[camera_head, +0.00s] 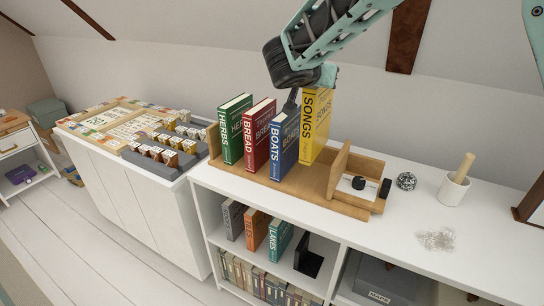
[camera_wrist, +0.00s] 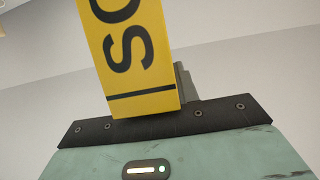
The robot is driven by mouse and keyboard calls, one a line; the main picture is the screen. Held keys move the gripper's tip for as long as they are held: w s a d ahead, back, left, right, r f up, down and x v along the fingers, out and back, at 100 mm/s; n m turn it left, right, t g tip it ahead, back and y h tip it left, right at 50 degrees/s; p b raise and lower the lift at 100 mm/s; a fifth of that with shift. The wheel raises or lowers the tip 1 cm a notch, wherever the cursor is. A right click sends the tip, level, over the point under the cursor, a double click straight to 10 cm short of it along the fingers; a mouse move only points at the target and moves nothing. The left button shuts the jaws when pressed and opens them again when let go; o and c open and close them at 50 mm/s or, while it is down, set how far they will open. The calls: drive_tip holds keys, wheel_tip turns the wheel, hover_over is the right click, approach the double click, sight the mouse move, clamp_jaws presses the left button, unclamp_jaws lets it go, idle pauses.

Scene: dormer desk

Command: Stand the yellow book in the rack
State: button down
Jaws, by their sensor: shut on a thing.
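The yellow book (camera_head: 316,122), marked SONGS, is upright with its spine facing the head camera, just right of the blue BOATS book (camera_head: 284,143). My gripper (camera_head: 300,92) is shut on it from above and behind. The wrist view shows the yellow spine (camera_wrist: 138,55) close up, with a grey finger partly visible behind it. The wooden rack (camera_head: 295,183) stands on the white shelf top and holds the green HERBS (camera_head: 235,131), red BREAD (camera_head: 258,137) and blue books upright. The yellow book's lower end is at the rack's floor; I cannot tell whether it touches.
The rack's wooden divider (camera_head: 339,170) stands right of the yellow book, with a gap between. A black knob is beside it. A wire ball (camera_head: 406,181) and a mortar with pestle (camera_head: 454,189) stand to the right.

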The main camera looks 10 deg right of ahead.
sight(317, 118)
wheel_tip(317, 118, down, 11)
drive_tip(key=p, duration=0.2)
drive_tip(key=shift+w+p, duration=0.3)
drive_tip(key=shift+w, duration=0.15)
drive_tip(key=shift+f+b, duration=0.25)
drive_tip(key=shift+b, duration=0.1)
drive_tip(key=c, duration=1.1)
unclamp_jaws()
drive_tip(key=shift+o, duration=0.2)
drive_tip(key=shift+r, duration=0.1)
